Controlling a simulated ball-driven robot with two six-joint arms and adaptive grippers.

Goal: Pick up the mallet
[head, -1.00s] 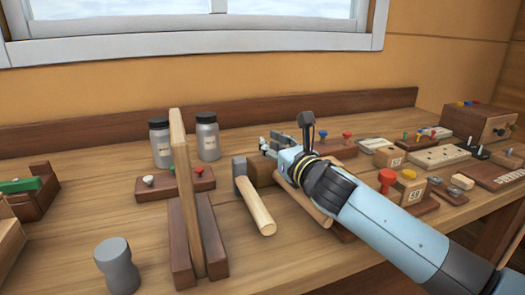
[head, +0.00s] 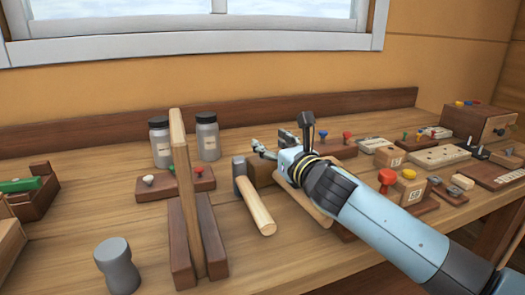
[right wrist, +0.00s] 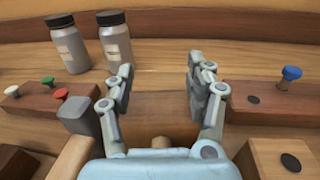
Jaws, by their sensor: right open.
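The mallet has a brown wooden block head (head: 264,173) and a pale handle (head: 318,215) that runs towards the front right, partly under my right arm. In the right wrist view its head (right wrist: 160,108) lies between the fingers, with the handle's stub (right wrist: 161,142) nearer the camera. My right gripper (head: 274,146) is open and empty, above and around the mallet's head; it also shows in the right wrist view (right wrist: 158,85). I cannot tell if a finger touches it. My left gripper is not in view.
A grey-headed hammer (head: 257,212) lies close left of the mallet. An upright wooden board on a base (head: 184,190) stands further left. Two jars (head: 207,137) stand behind. Peg blocks (head: 330,143) lie to the right. The bench is clear in front of the hammer.

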